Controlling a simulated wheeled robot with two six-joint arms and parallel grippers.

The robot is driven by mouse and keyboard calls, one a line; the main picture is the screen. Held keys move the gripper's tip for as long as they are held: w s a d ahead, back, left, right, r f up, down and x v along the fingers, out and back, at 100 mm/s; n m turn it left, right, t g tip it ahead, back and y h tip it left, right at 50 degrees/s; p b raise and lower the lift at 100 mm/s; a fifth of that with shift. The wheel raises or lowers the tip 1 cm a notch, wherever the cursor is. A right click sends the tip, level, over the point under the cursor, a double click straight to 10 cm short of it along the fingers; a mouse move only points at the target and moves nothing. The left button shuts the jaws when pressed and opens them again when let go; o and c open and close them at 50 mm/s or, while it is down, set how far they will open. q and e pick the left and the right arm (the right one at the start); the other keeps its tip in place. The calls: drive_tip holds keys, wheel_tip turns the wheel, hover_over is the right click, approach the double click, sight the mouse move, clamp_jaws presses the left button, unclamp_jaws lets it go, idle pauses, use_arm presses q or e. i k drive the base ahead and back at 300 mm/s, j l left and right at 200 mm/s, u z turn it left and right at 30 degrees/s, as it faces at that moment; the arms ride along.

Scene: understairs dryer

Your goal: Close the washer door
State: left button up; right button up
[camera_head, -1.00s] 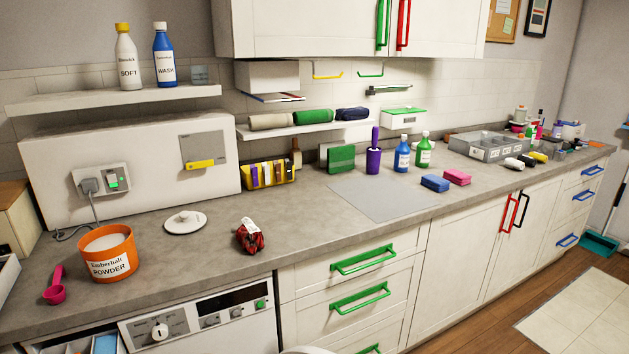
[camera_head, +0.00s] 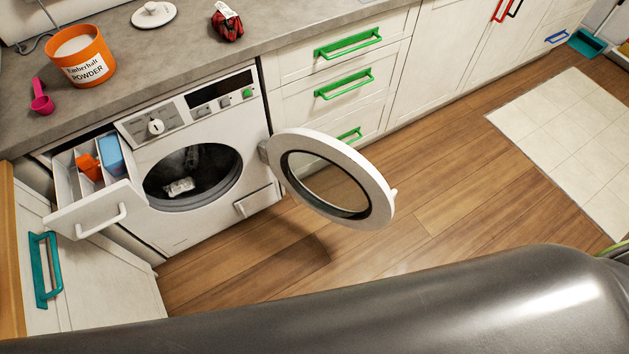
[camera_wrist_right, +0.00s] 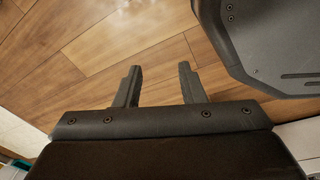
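The washer (camera_head: 206,238) stands under the counter at the left in the head view. Its round white door (camera_head: 377,187) is swung wide open to the right, hinged at the right side of the opening. Some laundry (camera_head: 180,187) lies inside the dark drum. The detergent drawer (camera_head: 92,200) at the washer's upper left is pulled out, with an orange and a blue item in it. My right gripper (camera_wrist_right: 157,84) shows in the right wrist view with its two fingers apart and nothing between them, over wooden floor. My left gripper is not in view.
Wooden floor (camera_head: 440,190) is open in front of the cabinets, with a pale tiled mat (camera_head: 575,130) at the right. A cabinet front with a teal handle (camera_head: 42,270) is left of the washer. Green-handled drawers (camera_head: 345,84) stand behind the door.

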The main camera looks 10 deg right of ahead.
sight(275, 152)
drive_tip(key=i+l+u, duration=0.1)
drive_tip(key=l+u, duration=1.5)
drive_tip(key=k+l, duration=0.1)
drive_tip(key=l, duration=0.25)
drive_tip(key=k+l, duration=0.1)
drive_tip(key=l, duration=0.3)
drive_tip(key=k+l, duration=0.1)
drive_tip(key=l, duration=0.65)
drive_tip(key=k+j+u, duration=0.2)
drive_tip(key=k+j, duration=0.05)
drive_tip(key=j, duration=0.1)
